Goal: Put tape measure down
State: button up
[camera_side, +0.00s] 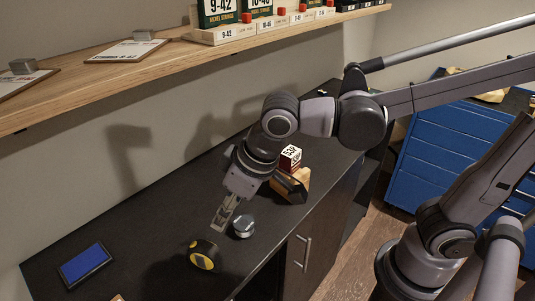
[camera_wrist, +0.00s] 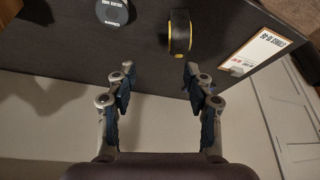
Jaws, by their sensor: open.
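The black and yellow tape measure (camera_side: 204,254) rests on the dark bench top near its front edge. It also shows in the wrist view (camera_wrist: 180,33), apart from my fingers and beyond their tips. My gripper (camera_side: 219,222) is above the bench, close to the tape measure, with the fingers pointing down toward it. In the wrist view my gripper (camera_wrist: 159,72) has its two fingers spread wide with nothing between them.
A round grey-lidded tin (camera_side: 243,226) stands close to the tape measure. A blue pad (camera_side: 85,265) lies left. A wooden holder (camera_side: 290,186) with a red and white box (camera_side: 290,158) stands behind. A white card (camera_wrist: 250,56) lies near the bench edge. A wall shelf (camera_side: 115,70) overhangs.

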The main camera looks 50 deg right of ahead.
jog(key=s+d+m+t+h, duration=0.1)
jog(key=d+m, duration=0.1)
jog(key=d, duration=0.7)
jog(key=s+d+f+m+t, duration=0.1)
jog(key=s+d+m, duration=0.1)
jog(key=d, duration=0.8)
jog(key=shift+f+t+h, duration=0.3)
jog(key=shift+t+h, duration=0.1)
